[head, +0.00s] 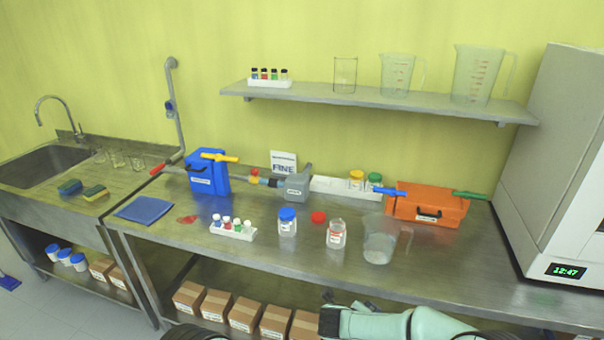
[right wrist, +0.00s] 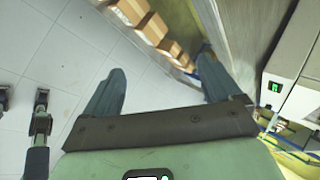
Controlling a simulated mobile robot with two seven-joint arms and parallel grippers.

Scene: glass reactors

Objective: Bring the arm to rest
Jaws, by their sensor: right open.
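A pale green link of my right arm lies low along the bottom edge of the head view, in front of the workbench (head: 300,258) and below its top. In the right wrist view, my right gripper (right wrist: 162,64) has its two dark fingers spread wide apart. Nothing is between the fingers; tiled floor shows in the gap. The fingers point past the bench's lower shelf, where cardboard boxes (right wrist: 133,10) stand. My left gripper shows in neither view.
The bench holds a blue case (head: 208,174), an orange case (head: 428,205), a glass beaker (head: 379,245), a white tube rack (head: 233,232) and small jars. A white machine (head: 545,170) stands at right. Boxes (head: 245,312) fill the lower shelf. Floor (right wrist: 40,50) at left is mostly clear.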

